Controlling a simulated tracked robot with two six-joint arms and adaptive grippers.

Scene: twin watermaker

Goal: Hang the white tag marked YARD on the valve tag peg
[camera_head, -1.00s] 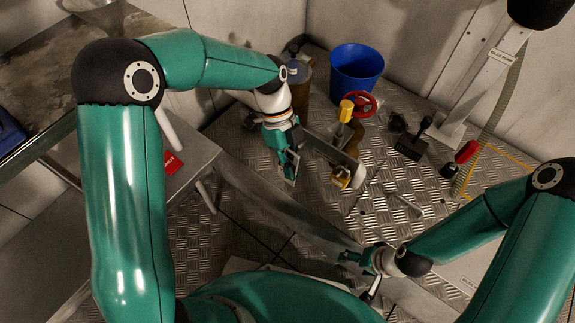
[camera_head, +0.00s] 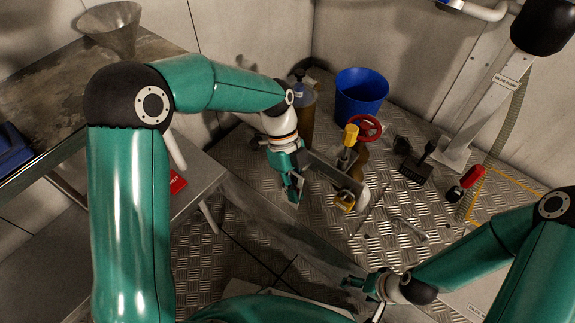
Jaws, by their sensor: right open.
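I cannot make out the white YARD tag or the valve tag peg in this view. My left gripper (camera_head: 293,190) hangs over the step edge, left of the yellow-topped valve (camera_head: 350,137) with its red handwheel (camera_head: 368,128). Its fingers point down and look close together, but I cannot tell whether they are shut or hold anything. My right gripper (camera_head: 358,284) is open, low in the middle of the view, pointing left. A small pale piece shows just below it; I cannot tell what it is.
A blue bucket (camera_head: 361,96) and a brown cylinder (camera_head: 303,112) stand at the back. A grey post (camera_head: 480,115) with a label and hose stands right. Loose tools (camera_head: 415,167) lie on the tread-plate floor.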

